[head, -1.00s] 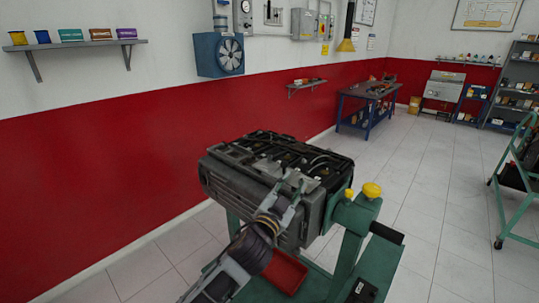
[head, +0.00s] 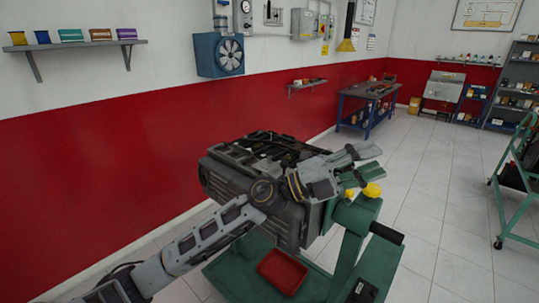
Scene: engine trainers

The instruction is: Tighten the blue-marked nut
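The engine (head: 225,178) is a dark grey block with a black top, mounted on a green stand (head: 345,245). I cannot make out a blue-marked nut on it; my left arm hides part of its front and right side. My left gripper (head: 372,162) is above the right end of the engine, close to the stand's yellow knobs (head: 372,190). Its fingers are apart and point right, with nothing visible between them. I cannot tell whether it touches the engine. My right gripper is not in view.
A red tray (head: 283,271) sits on the stand's base below the engine. A green cart (head: 515,185) stands at the right. A blue workbench (head: 368,108) is at the back. The floor between the stand and cart is clear. A red and white wall runs behind the engine.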

